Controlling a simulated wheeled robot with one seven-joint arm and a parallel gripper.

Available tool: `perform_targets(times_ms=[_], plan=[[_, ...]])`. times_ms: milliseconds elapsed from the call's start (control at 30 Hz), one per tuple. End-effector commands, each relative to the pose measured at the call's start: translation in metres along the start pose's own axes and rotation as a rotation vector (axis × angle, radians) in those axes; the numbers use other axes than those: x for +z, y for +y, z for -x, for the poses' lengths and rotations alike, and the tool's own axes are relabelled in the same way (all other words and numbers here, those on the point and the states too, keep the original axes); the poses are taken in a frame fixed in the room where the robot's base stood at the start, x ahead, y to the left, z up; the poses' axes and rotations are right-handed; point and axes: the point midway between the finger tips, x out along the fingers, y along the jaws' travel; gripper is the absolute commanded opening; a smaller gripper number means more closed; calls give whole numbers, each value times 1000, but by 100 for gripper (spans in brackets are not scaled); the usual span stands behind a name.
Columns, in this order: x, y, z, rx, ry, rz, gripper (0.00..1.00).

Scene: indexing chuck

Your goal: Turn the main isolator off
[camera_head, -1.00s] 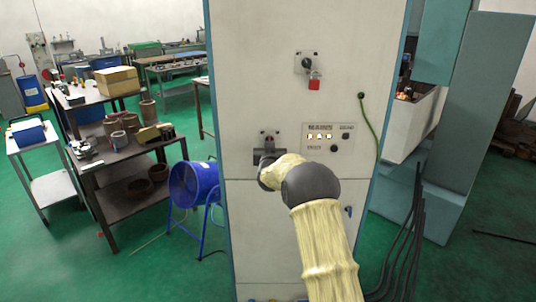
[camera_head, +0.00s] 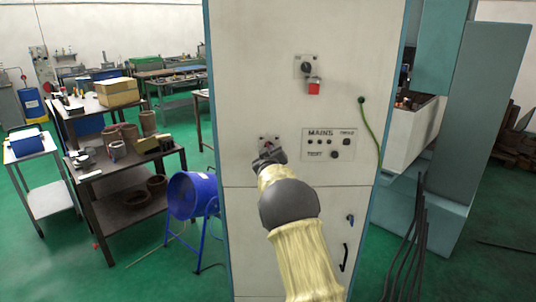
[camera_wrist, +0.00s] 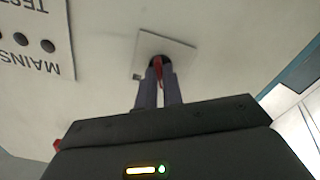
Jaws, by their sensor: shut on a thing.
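The main isolator is a small red handle (camera_wrist: 158,71) on a pale square plate (camera_wrist: 178,46) on the cabinet front. In the head view its plate (camera_head: 263,138) shows just above my gripper (camera_head: 269,156). In the wrist view my gripper (camera_wrist: 160,82) has its two dark fingers on either side of the red handle, shut on it. The fingers hide most of the handle, so its exact angle is hard to tell. The MAINS panel (camera_head: 334,143) is right of it; its row of lamps looks dark.
A green cable (camera_head: 378,130) hangs at the right. A blue fan (camera_head: 193,194) and a loaded bench (camera_head: 130,170) stand to the left.

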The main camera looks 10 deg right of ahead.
Motion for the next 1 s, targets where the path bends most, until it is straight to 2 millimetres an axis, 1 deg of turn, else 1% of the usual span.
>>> perform_targets(times_ms=[233,267,300,367,633,767,867,1000], plan=[[0,0,0,0,0,3,0],[0,0,0,0,0,3,12],[0,0,0,0,0,2,20],[0,0,0,0,0,2,30],[0,0,0,0,0,0,30],[0,0,4,0,1,0,30],[1,-1,10,0,1,0,30],[1,-2,26,-2,2,-1,30]])
